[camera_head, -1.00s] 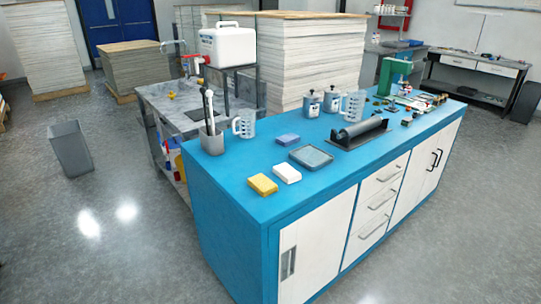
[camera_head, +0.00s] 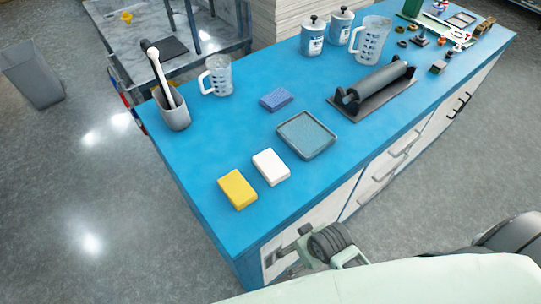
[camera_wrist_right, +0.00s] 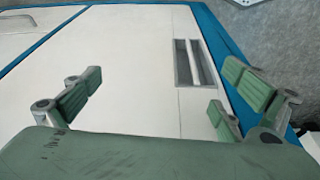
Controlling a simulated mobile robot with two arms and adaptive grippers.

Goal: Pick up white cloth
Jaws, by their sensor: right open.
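The white cloth (camera_head: 271,167) is a small folded block lying flat on the blue bench top (camera_head: 220,130), between a yellow cloth (camera_head: 237,189) and a grey tray (camera_head: 306,135). My right gripper (camera_head: 283,262) is below and in front of the bench's near edge, apart from the cloth. In the right wrist view its green padded fingers (camera_wrist_right: 155,100) are spread wide with nothing between them, facing the white cabinet front. The white cloth does not show in that view. My left gripper is not in view.
A blue cloth (camera_head: 276,98) lies behind the tray. A holder with tools (camera_head: 174,114), a clear jug (camera_head: 218,76) and a dark roller on a plate (camera_head: 372,88) stand farther back. The cabinet front (camera_wrist_right: 130,60) and its recessed handle (camera_wrist_right: 194,63) are close to my right gripper.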

